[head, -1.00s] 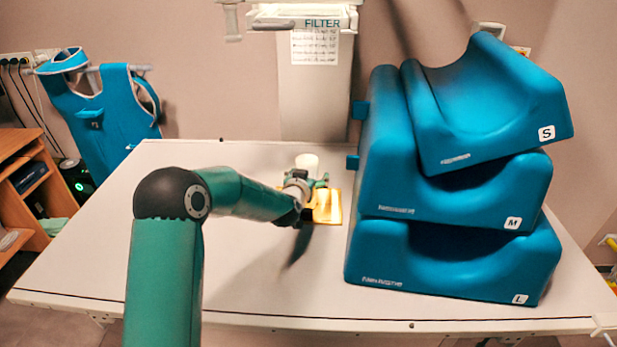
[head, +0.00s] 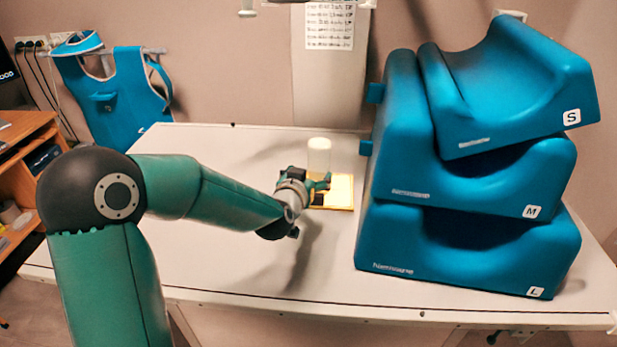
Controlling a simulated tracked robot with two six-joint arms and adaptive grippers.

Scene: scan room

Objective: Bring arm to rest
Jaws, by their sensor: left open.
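My left arm comes in from the left in the head view, with its elbow bent high. My left gripper (head: 319,184) is above the white table (head: 215,268), near a yellow mat (head: 343,192). Its jaws are open, and I see nothing held between them. A pale, translucent cylinder (head: 319,157) stands just behind the gripper; its lower part is hidden by the jaws. I cannot tell whether the jaws touch it. My right gripper is not in view.
A stack of blue cushions marked S (head: 520,95), M (head: 485,180) and L (head: 465,255) fills the table's right side. A blue vest (head: 115,105) hangs at the back left. A wooden shelf unit (head: 22,175) stands at the left. The table's front left is clear.

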